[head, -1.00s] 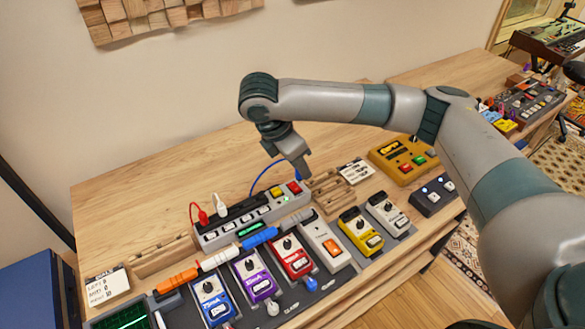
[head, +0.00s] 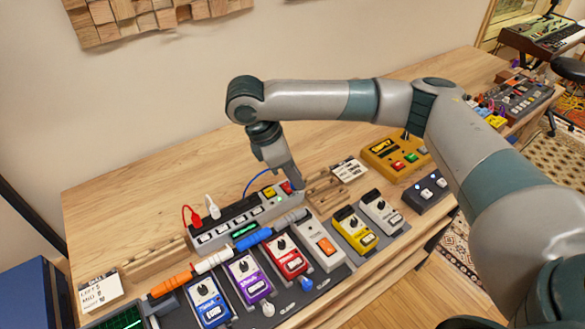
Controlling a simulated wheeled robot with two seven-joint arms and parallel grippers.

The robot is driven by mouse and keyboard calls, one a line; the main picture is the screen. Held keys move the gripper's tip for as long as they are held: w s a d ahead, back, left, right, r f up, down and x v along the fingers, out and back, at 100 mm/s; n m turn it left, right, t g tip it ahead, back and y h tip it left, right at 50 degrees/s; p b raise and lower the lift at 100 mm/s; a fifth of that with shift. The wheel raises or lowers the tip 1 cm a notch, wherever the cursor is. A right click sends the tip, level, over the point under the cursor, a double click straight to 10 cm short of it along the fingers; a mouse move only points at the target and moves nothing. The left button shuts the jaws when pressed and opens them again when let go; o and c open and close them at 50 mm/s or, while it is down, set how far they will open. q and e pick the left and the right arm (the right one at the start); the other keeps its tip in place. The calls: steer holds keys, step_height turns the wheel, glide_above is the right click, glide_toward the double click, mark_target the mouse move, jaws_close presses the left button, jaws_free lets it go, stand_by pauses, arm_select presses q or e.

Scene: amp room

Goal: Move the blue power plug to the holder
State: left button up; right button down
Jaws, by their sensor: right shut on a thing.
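My right gripper (head: 292,192) reaches down at the right end of the grey power strip (head: 215,238), between it and a slatted wooden holder (head: 322,183). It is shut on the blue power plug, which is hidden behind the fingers. The plug's blue cord (head: 256,181) curves up from behind the strip to the gripper. Whether the plug touches the holder or strip cannot be told. A red plug (head: 196,218) and a white plug (head: 213,208) stand in the strip. My left gripper is not in view.
Another wooden rack (head: 160,262) lies left of the strip. A row of pedals, including a purple one (head: 249,277) and a yellow one (head: 354,232), fills the front. A label card (head: 349,170) and an orange box (head: 394,155) are at right. The table's back left is clear.

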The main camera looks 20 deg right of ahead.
steer(key=s+a+m+g+y, duration=0.2)
steer(key=s+m+g+y, duration=0.2)
steer(key=s+m, duration=0.6)
steer(key=m, duration=0.6)
steer(key=shift+s+a+r+b, duration=0.15)
steer(key=shift+s+r+b, duration=0.05)
steer(key=shift+r+b, duration=0.15)
steer(key=shift+a, duration=0.1)
